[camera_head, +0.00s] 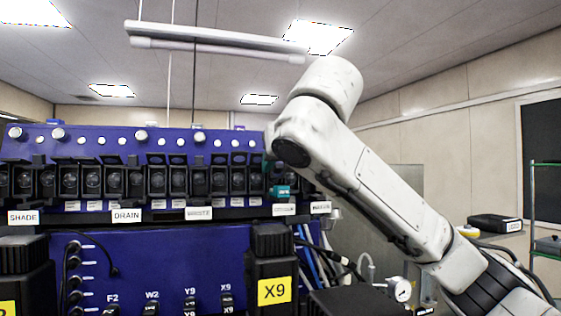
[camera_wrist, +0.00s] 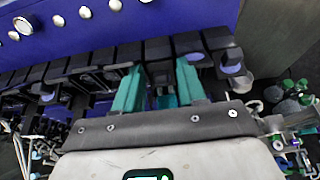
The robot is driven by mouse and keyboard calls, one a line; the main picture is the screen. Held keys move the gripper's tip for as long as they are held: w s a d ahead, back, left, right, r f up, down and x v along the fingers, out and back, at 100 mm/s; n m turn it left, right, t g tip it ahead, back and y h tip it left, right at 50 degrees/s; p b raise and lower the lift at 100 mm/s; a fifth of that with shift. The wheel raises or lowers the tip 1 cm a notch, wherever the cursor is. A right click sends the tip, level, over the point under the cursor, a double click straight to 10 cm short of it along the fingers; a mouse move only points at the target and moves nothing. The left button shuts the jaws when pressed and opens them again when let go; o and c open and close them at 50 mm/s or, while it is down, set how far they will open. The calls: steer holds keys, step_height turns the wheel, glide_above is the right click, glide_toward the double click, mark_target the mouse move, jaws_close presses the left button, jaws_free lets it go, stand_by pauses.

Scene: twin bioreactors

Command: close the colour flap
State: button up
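A row of black flap units (camera_head: 158,182) runs along the blue panel, several with their lids raised. No label I can read says colour; a SHADE label (camera_head: 23,217) is at the far left, and some right-hand labels are too small to read. My gripper (camera_head: 282,191) is at the right end of the row, mostly hidden by the arm. In the wrist view, its two teal fingers (camera_wrist: 160,88) are apart, on either side of a black unit (camera_wrist: 160,72). I cannot tell whether they touch it. Which unit carries the colour flap is not clear.
White and silver knobs (camera_head: 141,135) line the panel above the row. Cables and a gauge (camera_head: 401,290) are at lower right. Neighbouring black units (camera_wrist: 222,62) stand close beside the fingers.

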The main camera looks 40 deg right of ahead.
steer(key=c, duration=0.6)
steer(key=f+t+b, duration=0.1)
steer(key=b, duration=0.1)
steer(key=shift+h+b, duration=0.3)
steer(key=shift+b, duration=0.05)
steer(key=shift+c, duration=0.3)
steer(key=shift+f+t+b, duration=0.2)
steer(key=shift+t+b, duration=0.4)
steer(key=shift+b, duration=0.6)
steer(key=shift+f+t+h+b, duration=0.1)
steer(key=shift+t+h+b, duration=0.35)
steer(key=shift+b, duration=0.6)
steer(key=shift+t+b, duration=0.45)
steer(key=shift+b, duration=0.1)
steer(key=shift+r, duration=0.2)
